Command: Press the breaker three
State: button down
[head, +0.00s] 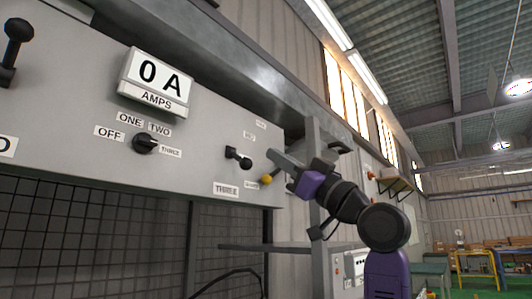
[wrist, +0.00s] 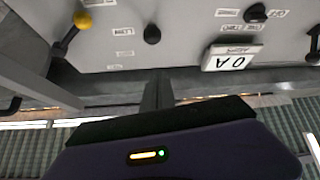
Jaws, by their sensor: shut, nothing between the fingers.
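The grey panel (head: 205,130) has a black breaker lever (head: 238,157) above a label reading THREE (head: 226,189). In the wrist view, turned upside down, a round black knob (wrist: 152,34), which looks like this lever, stands above my fingers. My gripper (head: 273,157) is shut and empty, just right of the lever in the head view, apparently apart from it. In the wrist view its fingers (wrist: 157,90) point up toward the panel. A yellow-tipped lever (head: 266,180) sits below my fingertips; its black arm shows in the wrist view (wrist: 68,40).
A rotary knob (head: 145,144) has labels OFF, ONE, TWO, THREE around it. Above it a display (head: 156,80) reads 0 A. Another black lever (head: 15,40) is at the far left. A grey post (head: 315,150) stands behind my arm. Below the panel is wire mesh (head: 90,225).

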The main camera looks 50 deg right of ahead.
jog(key=v, duration=0.2)
jog(key=shift+s+f, duration=0.2)
dwell(0.5)
